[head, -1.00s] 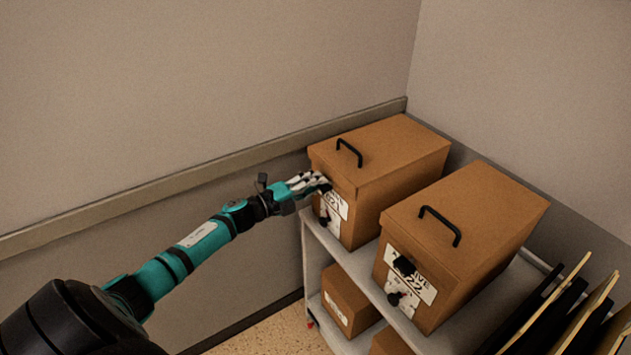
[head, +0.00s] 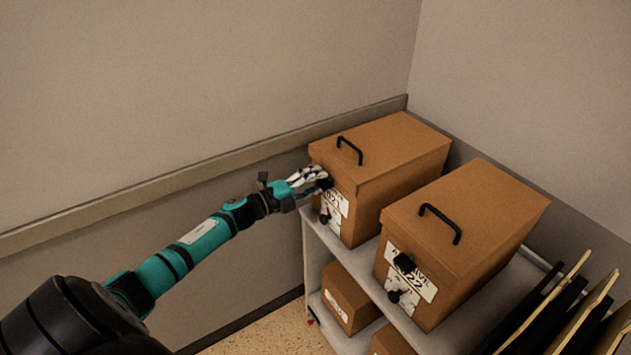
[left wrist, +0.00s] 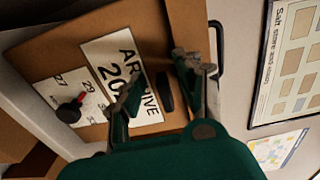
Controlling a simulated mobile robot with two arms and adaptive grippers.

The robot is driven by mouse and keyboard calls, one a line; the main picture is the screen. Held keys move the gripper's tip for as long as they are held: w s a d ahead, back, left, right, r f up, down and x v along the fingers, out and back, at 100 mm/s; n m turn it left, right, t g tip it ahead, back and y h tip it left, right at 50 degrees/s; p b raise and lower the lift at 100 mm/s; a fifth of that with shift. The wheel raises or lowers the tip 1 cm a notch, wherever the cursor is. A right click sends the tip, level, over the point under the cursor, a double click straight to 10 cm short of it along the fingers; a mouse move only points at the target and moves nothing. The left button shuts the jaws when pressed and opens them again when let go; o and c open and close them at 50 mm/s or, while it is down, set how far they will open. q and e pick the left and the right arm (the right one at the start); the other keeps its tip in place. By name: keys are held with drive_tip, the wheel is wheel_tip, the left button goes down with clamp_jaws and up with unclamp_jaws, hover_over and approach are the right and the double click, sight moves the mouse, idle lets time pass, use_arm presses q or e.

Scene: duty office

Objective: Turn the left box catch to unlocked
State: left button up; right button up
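The left box (head: 385,165) is a brown archive box with a black top handle, on the upper shelf. Its front shows in the left wrist view (left wrist: 185,20), with a white ARCHIVE label (left wrist: 108,60). The catch (left wrist: 165,92) is a short black bar beside that label. My left gripper (head: 322,178) is at the box front. In the left wrist view its fingers (left wrist: 158,78) are spread, one on each side of the catch. I cannot tell whether they touch it. In the head view the gripper mostly hides the catch. My right gripper is out of view.
A black knob with a red mark (left wrist: 70,112) sits on a numbered plate on the left box front. The right box (head: 470,225), with its own black catch (head: 404,263), stands close by. Upright folders (head: 570,305) are at the lower right. The wall is behind the boxes.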

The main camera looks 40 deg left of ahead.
use_arm(q)
drive_tip(key=v, duration=1.2)
drive_tip(key=shift+f, duration=0.1)
drive_tip(key=s+a+f+n+g+y, duration=0.1)
drive_tip(key=s+f+n+g+y, duration=0.4)
drive_tip(key=f, duration=1.1)
drive_tip(key=s+f+n+y, duration=0.3)
drive_tip(key=s+f+n, duration=0.45)
drive_tip(key=f, duration=0.75)
drive_tip(key=s+d+f+n+g, duration=0.45)
drive_tip(key=s+d+f, duration=0.25)
drive_tip(key=s+f, duration=0.55)
drive_tip(key=s+d+f+n+g, duration=0.1)
drive_tip(key=s+d+f+g, duration=0.2)
drive_tip(key=s+d, duration=0.4)
drive_tip(key=s+d+f+n+g+h, duration=0.1)
drive_tip(key=s+d+f, duration=0.4)
drive_tip(key=s, duration=0.5)
drive_tip(key=shift+s+d+f+n+g, duration=0.25)
drive_tip(key=shift+d+f+n+g, duration=0.2)
drive_tip(key=shift+d+g, duration=0.7)
